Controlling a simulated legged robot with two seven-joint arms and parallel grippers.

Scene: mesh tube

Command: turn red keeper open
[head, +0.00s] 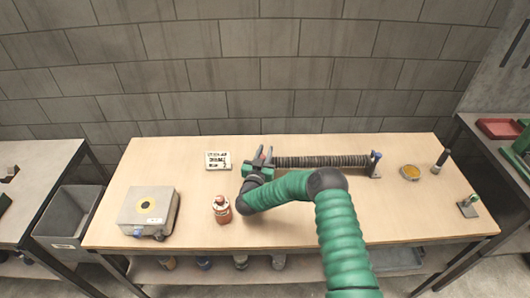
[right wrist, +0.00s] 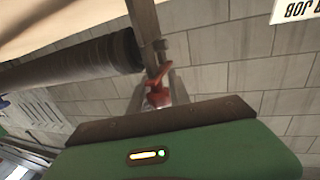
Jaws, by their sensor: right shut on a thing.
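The red keeper (right wrist: 158,84) is a small red lever at the left end of the mesh tube. In the right wrist view it sits between the fingers of my right gripper (right wrist: 160,92), which is shut on it. The dark ribbed mesh tube (head: 322,161) lies level above the table, and its end shows in the right wrist view (right wrist: 95,58). In the head view my right gripper (head: 264,158) hides most of the keeper and the tube's left mount. My left gripper is not in view.
A white label card (head: 218,160) lies left of the gripper. A grey box with a yellow disc (head: 150,210) and a red bottle (head: 222,209) stand on the left of the table. A yellow dish (head: 409,172) and a dark cylinder (head: 440,161) are at the right.

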